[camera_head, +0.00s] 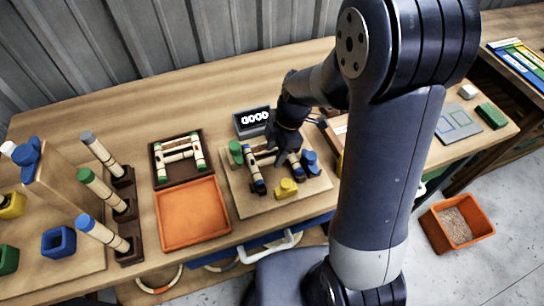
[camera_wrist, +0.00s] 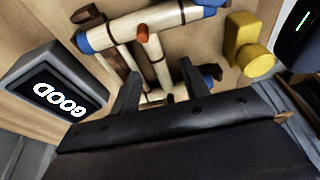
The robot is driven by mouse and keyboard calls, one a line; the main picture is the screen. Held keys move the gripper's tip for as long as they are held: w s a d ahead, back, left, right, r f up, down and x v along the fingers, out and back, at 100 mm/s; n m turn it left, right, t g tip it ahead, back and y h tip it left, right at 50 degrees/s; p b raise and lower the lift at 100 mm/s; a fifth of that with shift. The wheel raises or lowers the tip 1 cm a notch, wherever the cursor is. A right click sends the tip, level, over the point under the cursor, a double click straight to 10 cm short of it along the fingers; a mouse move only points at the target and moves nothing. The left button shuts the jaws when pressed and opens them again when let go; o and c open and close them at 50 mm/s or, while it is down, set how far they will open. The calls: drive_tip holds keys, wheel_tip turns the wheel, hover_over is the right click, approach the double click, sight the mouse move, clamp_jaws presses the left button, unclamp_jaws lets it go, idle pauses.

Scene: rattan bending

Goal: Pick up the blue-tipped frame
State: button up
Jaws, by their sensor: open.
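The blue-tipped frame (camera_wrist: 155,22) is made of pale rattan sticks with dark bands and blue ends. In the head view it lies on a wooden fixture board (camera_head: 241,203), partly hidden by my gripper (camera_head: 283,150). In the wrist view my gripper (camera_wrist: 159,72) is open, its two dark fingers apart and pointing toward the frame's crossing sticks. I cannot tell whether the fingers touch the frame.
A display reading GOOD (camera_wrist: 62,97) stands close by the gripper. Yellow (camera_head: 286,188), green (camera_head: 236,150) and blue (camera_head: 310,160) fixture pieces surround the frame. Left are an empty orange tray (camera_head: 192,212), a dark tray with a green-tipped frame (camera_head: 180,157), and upright tipped sticks (camera_head: 104,192).

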sight(272, 160)
drive_tip(key=shift+x, duration=0.85)
drive_tip(key=shift+f+b, duration=0.3)
drive_tip(key=shift+b, duration=0.2)
clamp_jaws()
idle(0.5)
